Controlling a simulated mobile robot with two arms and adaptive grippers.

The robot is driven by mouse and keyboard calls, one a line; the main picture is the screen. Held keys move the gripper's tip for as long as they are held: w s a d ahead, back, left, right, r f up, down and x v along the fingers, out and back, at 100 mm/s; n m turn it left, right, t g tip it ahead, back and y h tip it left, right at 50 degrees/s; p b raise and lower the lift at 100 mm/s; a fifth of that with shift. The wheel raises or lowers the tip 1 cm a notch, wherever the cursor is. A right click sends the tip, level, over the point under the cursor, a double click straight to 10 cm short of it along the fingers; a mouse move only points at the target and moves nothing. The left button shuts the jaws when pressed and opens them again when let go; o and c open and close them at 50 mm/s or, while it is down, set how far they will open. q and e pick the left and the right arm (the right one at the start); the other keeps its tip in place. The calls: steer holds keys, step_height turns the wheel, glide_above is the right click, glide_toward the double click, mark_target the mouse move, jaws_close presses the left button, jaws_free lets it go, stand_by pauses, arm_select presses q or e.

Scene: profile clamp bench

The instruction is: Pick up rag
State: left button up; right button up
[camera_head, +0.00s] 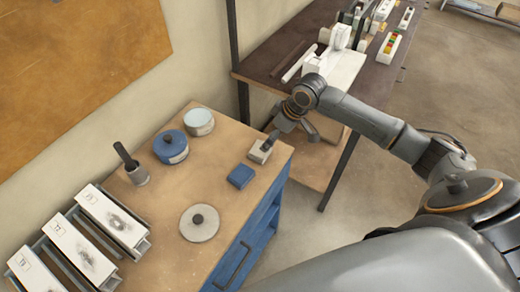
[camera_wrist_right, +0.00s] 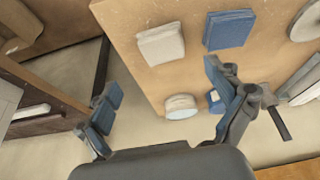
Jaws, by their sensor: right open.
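Two folded, square cloth-like pads lie on the wooden top of the blue bench. One is light grey (camera_head: 260,152), near the bench's right corner; the other is blue (camera_head: 240,176), a little nearer the front. I cannot tell which one the task calls the rag. My right gripper (camera_head: 271,139) is close to the grey pad, at its far side. In the right wrist view the grey pad (camera_wrist_right: 160,44) and blue pad (camera_wrist_right: 228,30) lie beyond my open, empty right gripper (camera_wrist_right: 164,92), with nothing between its fingers. My left gripper is out of view.
A dark shelf table (camera_head: 268,62) stands behind my right arm.

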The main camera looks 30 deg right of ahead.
steer(key=x, duration=0.3)
steer(key=shift+w+f, duration=0.1)
steer(key=shift+f, duration=0.05)
steer(key=shift+w+a+f+p, duration=0.1)
steer(key=shift+a+f+p, duration=0.15)
steer(key=shift+f+p, duration=0.3)
steer(key=p+x, duration=0.1)
steer(key=x, duration=0.2)
steer(key=shift+w+a+f, duration=0.1)
steer(key=shift+a+f, duration=0.05)
steer(key=shift+a, duration=0.1)
steer(key=shift+w+f, duration=0.1)
steer(key=shift+f, duration=0.25)
steer(key=shift+c, duration=0.5)
steer(key=c, duration=1.1)
